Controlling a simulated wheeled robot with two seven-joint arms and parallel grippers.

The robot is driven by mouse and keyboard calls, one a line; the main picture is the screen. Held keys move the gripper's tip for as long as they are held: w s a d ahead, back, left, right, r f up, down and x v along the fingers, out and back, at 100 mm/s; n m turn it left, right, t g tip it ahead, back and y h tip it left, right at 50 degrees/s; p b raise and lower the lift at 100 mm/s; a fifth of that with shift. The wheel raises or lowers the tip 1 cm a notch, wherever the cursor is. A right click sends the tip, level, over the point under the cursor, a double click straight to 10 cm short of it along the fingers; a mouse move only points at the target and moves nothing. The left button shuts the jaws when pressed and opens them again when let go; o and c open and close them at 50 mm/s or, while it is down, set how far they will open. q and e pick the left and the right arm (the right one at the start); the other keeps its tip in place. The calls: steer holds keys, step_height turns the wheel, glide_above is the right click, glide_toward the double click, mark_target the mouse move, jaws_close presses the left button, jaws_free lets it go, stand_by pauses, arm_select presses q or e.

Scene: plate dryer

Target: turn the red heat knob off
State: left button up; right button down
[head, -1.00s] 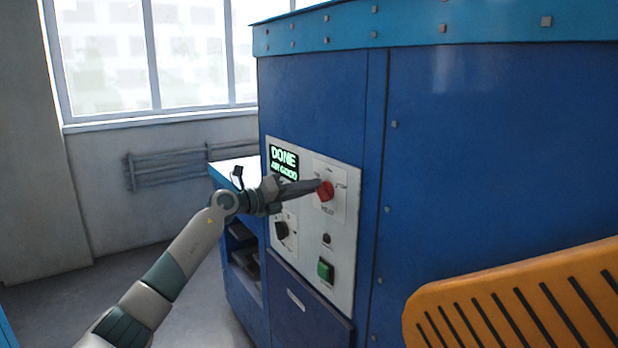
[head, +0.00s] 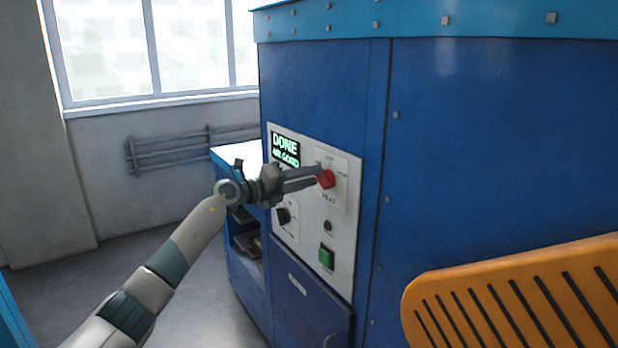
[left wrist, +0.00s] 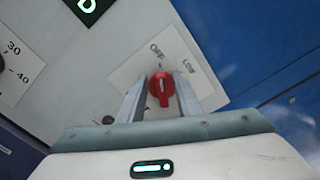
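The red heat knob (head: 326,179) is on the white control panel (head: 343,250) of the blue machine. My left gripper (head: 314,177) reaches it from the left, with its fingertips at the knob. In the left wrist view, the red knob (left wrist: 161,88) sits between the two spread fingers, one on each side. The fingers look open around it; whether either one touches it I cannot tell. My right gripper is not in view.
A lit display (head: 285,150) reads DONE. A black knob (head: 284,216) and a green button (head: 326,257) are lower on the panel. An orange slotted part (head: 520,295) stands at the lower right. Open floor lies to the left.

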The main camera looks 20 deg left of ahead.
arm_select(q)
steer(key=shift+s+a, duration=0.1)
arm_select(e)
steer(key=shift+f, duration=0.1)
